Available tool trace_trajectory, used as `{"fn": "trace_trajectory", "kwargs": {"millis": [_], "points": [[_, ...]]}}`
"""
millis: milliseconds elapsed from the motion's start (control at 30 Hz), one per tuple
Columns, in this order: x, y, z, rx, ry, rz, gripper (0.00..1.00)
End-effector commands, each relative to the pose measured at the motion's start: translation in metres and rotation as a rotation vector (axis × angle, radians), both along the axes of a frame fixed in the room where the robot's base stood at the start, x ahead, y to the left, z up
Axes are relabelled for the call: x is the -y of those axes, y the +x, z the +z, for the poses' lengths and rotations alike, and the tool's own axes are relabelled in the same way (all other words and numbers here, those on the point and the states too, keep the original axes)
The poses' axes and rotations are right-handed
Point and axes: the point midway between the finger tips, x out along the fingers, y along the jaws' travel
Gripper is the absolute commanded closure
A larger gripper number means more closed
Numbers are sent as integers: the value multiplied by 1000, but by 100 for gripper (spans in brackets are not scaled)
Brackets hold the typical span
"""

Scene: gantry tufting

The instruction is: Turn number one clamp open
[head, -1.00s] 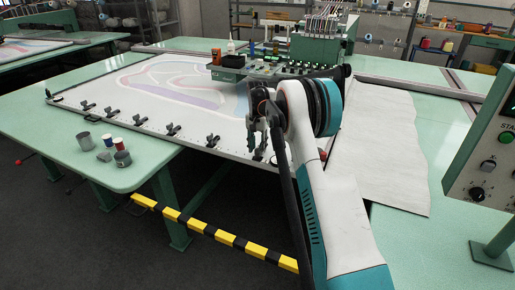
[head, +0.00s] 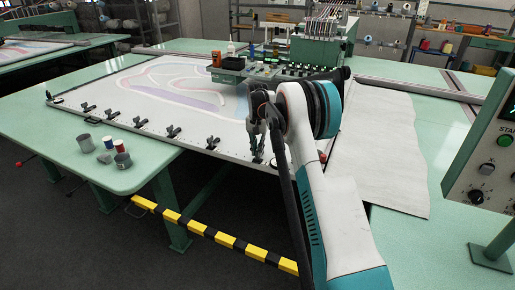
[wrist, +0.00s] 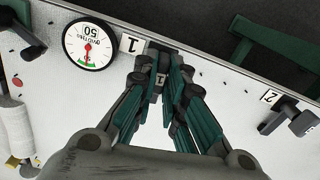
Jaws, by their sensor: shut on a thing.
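The number one clamp (wrist: 159,79) is a dark clamp bearing a small white "1" label. It sits at the frame edge in the wrist view, beside a white "1" plate (wrist: 131,43). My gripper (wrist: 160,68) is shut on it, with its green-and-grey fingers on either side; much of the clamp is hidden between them. In the head view my gripper (head: 258,155) is low at the near edge of the white tufting frame (head: 205,151), and the number one clamp cannot be made out there.
The number two clamp (wrist: 295,118) stands to the right in the wrist view, and a round gauge (wrist: 90,45) to the left. In the head view several clamps line the near edge.

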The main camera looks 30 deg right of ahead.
Motion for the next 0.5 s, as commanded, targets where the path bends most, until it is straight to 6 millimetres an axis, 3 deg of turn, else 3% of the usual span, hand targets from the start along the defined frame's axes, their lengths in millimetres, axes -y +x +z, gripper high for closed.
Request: {"fn": "trace_trajectory", "kwargs": {"millis": [500], "points": [[0,0,2,1,1,466,100]]}}
